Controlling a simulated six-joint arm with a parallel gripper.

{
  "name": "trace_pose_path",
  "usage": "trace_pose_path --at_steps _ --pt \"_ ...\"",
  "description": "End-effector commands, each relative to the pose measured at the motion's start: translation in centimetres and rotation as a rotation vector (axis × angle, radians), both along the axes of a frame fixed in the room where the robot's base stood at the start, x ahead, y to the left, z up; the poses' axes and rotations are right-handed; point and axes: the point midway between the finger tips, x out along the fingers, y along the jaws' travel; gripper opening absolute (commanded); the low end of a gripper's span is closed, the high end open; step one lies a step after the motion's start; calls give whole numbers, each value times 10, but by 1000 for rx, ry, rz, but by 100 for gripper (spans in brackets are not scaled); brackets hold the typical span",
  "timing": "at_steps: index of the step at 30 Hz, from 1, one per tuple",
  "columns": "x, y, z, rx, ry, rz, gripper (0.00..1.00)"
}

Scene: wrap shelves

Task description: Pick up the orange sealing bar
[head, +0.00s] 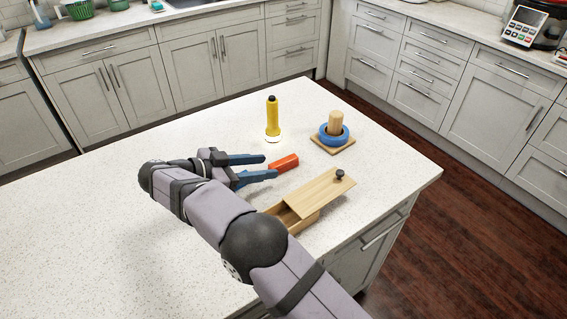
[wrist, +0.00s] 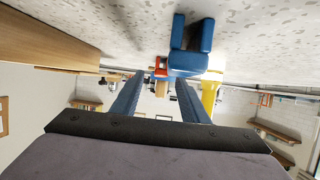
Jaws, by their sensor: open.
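The orange sealing bar (head: 284,163) lies on the white speckled counter, just beyond my fingertips in the head view. A small part of it shows in the wrist view (wrist: 160,68), almost between the fingertips and partly covered by a blue shape. My gripper (head: 271,166) is open, with its two blue fingers spread and pointing toward the bar. In the wrist view the gripper (wrist: 160,80) has nothing clearly held between its fingers. I cannot tell whether a fingertip touches the bar.
A yellow bottle (head: 272,120) with a black top stands behind the bar. A blue ring (head: 334,135) sits around a wooden peg. A wooden box with a lid (head: 314,193) is in front. A blue pronged shape (wrist: 188,62) is unclear. The counter's left is clear.

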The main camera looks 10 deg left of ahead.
Motion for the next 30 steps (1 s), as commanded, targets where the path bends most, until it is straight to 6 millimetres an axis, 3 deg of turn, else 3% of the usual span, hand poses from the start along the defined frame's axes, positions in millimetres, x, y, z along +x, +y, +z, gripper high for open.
trace_pose_path --at_steps 8,19,29,30 --pt "6 -7 -2 -2 2 0 41" --pt "34 -34 -17 -1 2 0 41" --pt "38 -37 -21 0 1 0 41" --pt "37 -37 -21 0 1 0 33"
